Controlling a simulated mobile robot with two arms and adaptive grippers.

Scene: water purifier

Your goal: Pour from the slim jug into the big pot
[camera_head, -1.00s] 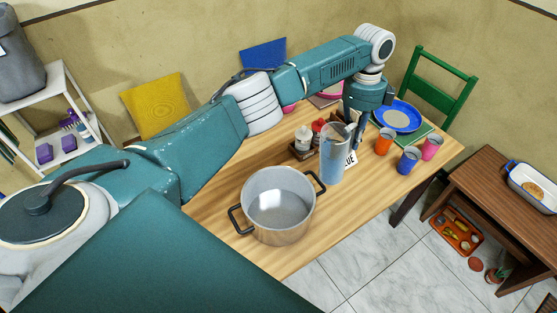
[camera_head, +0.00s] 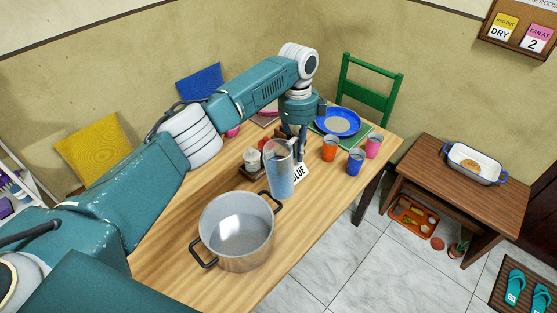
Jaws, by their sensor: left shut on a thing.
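The slim jug (camera_head: 281,180) is clear and tall, with bluish liquid in its lower part. It stands nearly upright just behind and right of the big pot; I cannot tell whether its base touches the table. The big pot (camera_head: 237,232) is steel with two dark handles, sits on the wooden table and looks empty. My left gripper (camera_head: 298,147) reaches down from above and is shut on the jug at its far right side; the jug partly hides the fingers. My right gripper is not in view.
Orange (camera_head: 330,148), blue (camera_head: 356,161) and pink (camera_head: 374,146) cups and a blue plate (camera_head: 352,116) are farther right. The table front (camera_head: 180,285) is clear.

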